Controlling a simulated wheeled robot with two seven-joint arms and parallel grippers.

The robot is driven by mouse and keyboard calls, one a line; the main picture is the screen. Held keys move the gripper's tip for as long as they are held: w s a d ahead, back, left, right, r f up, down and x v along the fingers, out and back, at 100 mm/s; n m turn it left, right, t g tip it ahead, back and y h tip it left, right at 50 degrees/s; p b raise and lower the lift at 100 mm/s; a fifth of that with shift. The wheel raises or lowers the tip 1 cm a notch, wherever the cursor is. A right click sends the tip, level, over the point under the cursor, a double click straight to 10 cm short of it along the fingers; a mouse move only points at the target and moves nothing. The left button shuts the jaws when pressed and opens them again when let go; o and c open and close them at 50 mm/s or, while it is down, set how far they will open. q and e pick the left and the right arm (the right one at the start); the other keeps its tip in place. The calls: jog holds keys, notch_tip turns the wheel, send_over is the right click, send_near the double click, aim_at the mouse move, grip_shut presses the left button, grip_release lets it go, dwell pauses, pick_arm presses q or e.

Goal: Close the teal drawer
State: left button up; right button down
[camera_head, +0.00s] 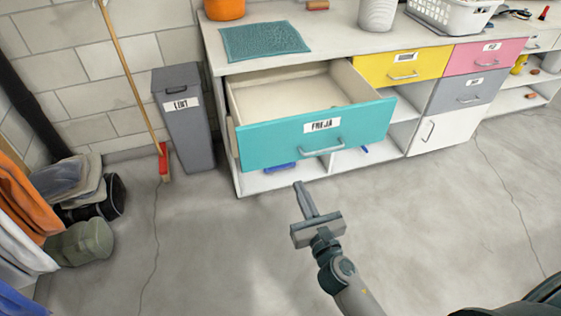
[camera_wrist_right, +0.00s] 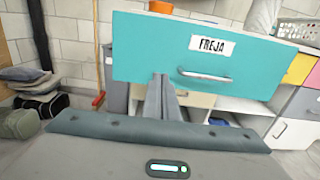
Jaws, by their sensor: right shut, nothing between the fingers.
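The teal drawer (camera_head: 262,139) labelled FREJA is pulled well out of the white cabinet, and its pale inside shows. Its front has a metal handle (camera_head: 322,149) on the right half. My right gripper (camera_head: 299,186) is shut and empty, in front of and below the drawer front in the head view, with a gap between them in the picture. In the right wrist view the teal drawer front (camera_wrist_right: 150,45) fills the upper middle. The shut fingers (camera_wrist_right: 161,82) point toward its lower edge, left of the handle (camera_wrist_right: 205,77). My left gripper is not in view.
A grey bin (camera_head: 183,125) and a broom (camera_head: 135,85) stand left of the cabinet. Yellow (camera_head: 375,70), pink (camera_head: 462,60) and grey (camera_head: 450,95) drawers to the right are shut. A teal mat (camera_head: 262,40) lies on the counter. The floor before the cabinet is clear.

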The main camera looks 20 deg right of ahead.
jog(key=shift+w, duration=0.2)
jog(key=p, duration=0.1)
send_near(282, 147)
jog(key=w, duration=0.5)
jog(key=shift+w+a+r, duration=0.1)
jog(key=shift+w+a, duration=0.05)
jog(key=shift+w, duration=0.6)
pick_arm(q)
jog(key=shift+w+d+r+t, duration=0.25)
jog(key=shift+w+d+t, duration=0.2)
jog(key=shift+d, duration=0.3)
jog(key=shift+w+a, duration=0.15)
